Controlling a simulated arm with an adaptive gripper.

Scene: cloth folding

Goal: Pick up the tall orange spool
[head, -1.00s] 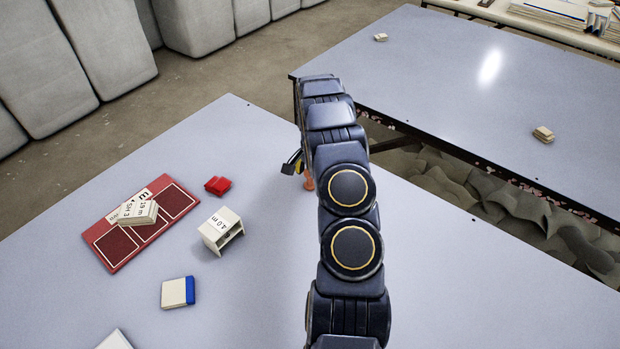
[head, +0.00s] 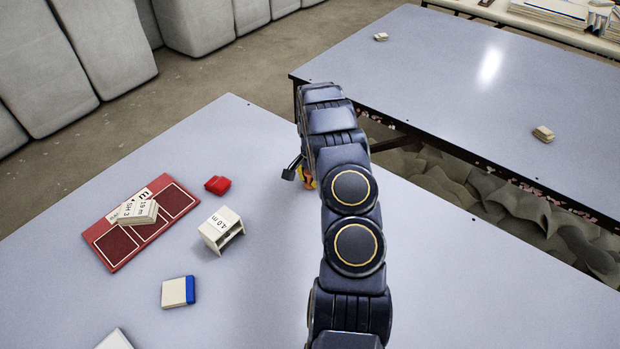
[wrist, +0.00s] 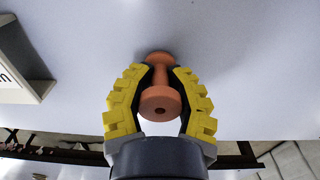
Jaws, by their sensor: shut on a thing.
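The tall orange spool (wrist: 160,103) is between the two yellow fingers of my gripper (wrist: 161,80) in the wrist view. The fingers close on its narrow middle from both sides, with one flange facing the camera and the other flange beyond the fingertips. In the head view, a small part of the orange spool (head: 309,183) shows beside my arm. My gripper (head: 302,178) is mostly hidden there behind my arm. I cannot tell whether the spool touches the table.
On the table (head: 245,300), a red block (head: 217,185), a white holder (head: 221,232) and a white-and-blue block (head: 178,292) lie left of my arm. A red board (head: 112,250) holds white blocks (head: 138,212). A second table (head: 450,80) stands behind.

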